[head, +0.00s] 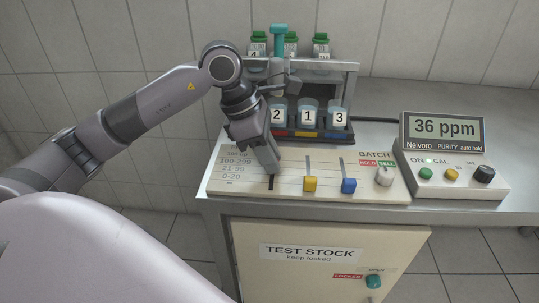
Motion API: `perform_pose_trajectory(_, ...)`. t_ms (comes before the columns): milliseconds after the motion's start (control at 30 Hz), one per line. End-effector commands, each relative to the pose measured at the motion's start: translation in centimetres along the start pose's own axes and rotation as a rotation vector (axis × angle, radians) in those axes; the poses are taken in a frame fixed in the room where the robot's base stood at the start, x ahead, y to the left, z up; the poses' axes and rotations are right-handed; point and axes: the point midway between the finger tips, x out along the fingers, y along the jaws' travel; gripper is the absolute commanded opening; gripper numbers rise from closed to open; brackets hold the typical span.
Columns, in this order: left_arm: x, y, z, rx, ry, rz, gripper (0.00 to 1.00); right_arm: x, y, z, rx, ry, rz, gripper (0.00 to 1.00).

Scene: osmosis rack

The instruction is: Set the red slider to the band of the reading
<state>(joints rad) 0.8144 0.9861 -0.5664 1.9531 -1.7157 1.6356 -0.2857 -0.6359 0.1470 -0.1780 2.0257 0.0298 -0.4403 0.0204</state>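The meter (445,130) reads 36 ppm. The slider panel (225,188) has printed bands; the lower ones read 100-299, 21-99 and 0-20, and the top one is partly covered. The yellow slider (310,184) and the blue slider (348,185) sit low in their slots. The red slider is not visible; my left gripper covers most of the leftmost slot (271,183), whose dark lower end shows empty. My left gripper (269,170) points down over this slot, beside the band labels. Its fingers are too close together and too small to judge. My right gripper is out of view.
A rack (353,82) behind the panel holds green-capped bottles. Cups numbered 2, 1 and 3 (308,115) stand in front of it. A white knob (384,175) is at the panel's right, below the HOLD/SELL label. The bench (385,100) is clear at the back right.

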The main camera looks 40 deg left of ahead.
Motion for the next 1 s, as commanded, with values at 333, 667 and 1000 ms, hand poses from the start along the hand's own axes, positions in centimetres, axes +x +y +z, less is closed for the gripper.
perform_pose_trajectory(333,-0.1,0.0,0.0,0.000,0.000,0.001,0.45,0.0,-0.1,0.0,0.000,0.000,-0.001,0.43)
perform_pose_trajectory(667,-4.4,0.1,0.1,0.000,-0.002,0.006,0.45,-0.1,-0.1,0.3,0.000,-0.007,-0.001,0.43)
perform_pose_trajectory(1000,-7.2,0.0,0.0,0.000,-0.001,0.002,0.45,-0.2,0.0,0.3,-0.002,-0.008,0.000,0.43)
